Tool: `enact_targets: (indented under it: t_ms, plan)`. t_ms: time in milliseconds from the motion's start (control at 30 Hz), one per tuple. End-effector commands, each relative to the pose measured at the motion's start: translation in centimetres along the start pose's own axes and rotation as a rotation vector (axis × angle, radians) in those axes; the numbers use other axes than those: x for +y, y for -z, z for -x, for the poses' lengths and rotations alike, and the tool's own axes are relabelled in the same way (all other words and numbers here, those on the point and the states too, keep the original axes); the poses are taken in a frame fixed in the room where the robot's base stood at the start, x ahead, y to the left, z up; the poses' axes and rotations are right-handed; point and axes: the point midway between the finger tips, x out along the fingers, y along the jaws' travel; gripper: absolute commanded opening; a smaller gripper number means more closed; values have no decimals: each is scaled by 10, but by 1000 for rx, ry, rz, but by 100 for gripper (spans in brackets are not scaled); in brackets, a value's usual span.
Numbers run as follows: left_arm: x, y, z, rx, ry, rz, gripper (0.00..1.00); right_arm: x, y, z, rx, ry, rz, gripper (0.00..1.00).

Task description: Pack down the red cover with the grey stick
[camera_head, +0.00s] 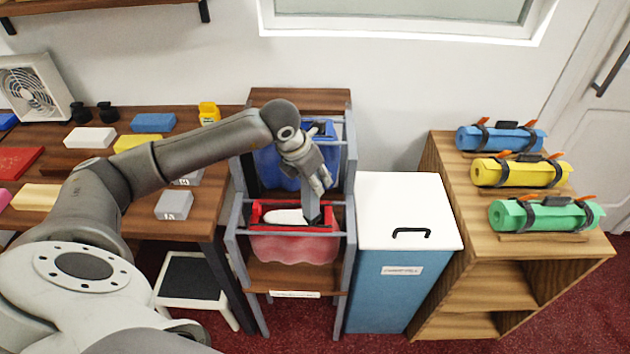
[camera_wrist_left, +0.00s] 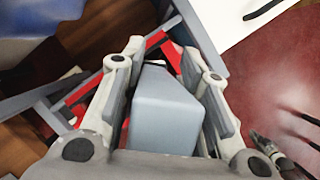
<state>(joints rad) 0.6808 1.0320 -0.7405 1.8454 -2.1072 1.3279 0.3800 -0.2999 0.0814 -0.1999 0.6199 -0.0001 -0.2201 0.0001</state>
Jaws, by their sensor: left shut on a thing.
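The red cover (camera_head: 292,247) hangs in the front part of a grey-framed rack, with a bright red rim and a paler, wavy lower part. A white thing (camera_head: 286,217) shows inside its opening. My left gripper (camera_head: 322,186) is above the right side of this opening, shut on the grey stick (camera_head: 311,211). The stick points down at the opening; its lower end is hard to make out. In the left wrist view the stick (camera_wrist_left: 165,105) fills the space between the fingers, with red rim (camera_wrist_left: 150,45) beyond it.
A blue cover (camera_head: 280,172) hangs behind in the same rack. A white-topped blue cabinet (camera_head: 402,205) stands close on the right, then a wooden shelf with rolled bundles (camera_head: 520,172). A table with coloured blocks (camera_head: 174,205) is on the left.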

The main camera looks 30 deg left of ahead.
Motion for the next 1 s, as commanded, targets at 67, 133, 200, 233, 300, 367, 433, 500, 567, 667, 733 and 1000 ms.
enact_targets:
  t_ms: [67, 133, 200, 233, 300, 367, 433, 500, 567, 667, 733, 1000]
  plan:
    - [0, -4, 9, -2, -1, 0, 11, 0, 0, 6, 0, 0, 0, 0]
    - [0, -6, 14, -2, -1, 0, 11, 0, 1, 9, 0, 0, 0, 0]
    - [0, -9, 20, -3, -1, 0, 11, 0, 1, 12, 0, 0, 0, 0]
    - [0, -10, 22, -3, 0, 0, 11, 0, 1, 14, 0, 0, 0, 0]
    - [0, -12, 27, -3, 0, 1, 11, 0, 1, 17, 0, 0, 0, 0]
    - [0, -14, 32, -3, 0, 1, 11, 0, 2, 19, 0, 0, 0, 0]
    - [0, -16, 36, -2, 0, 1, 11, 0, 2, 22, 0, 0, 0, 0]
    - [0, -17, 40, -2, 0, 1, 11, 0, 2, 24, 0, 0, 0, 0]
    - [0, -18, 42, -2, 0, 1, 11, 0, 2, 25, 0, 0, 0, 0]
    - [0, -18, 43, -1, 0, 1, 11, 0, 2, 26, 0, 0, 0, 0]
    - [0, -18, 43, -1, 0, 1, 11, 0, 2, 25, 0, 0, 0, 0]
    - [0, -18, 43, -1, 0, 0, 11, 0, 2, 25, 0, 0, 0, 0]
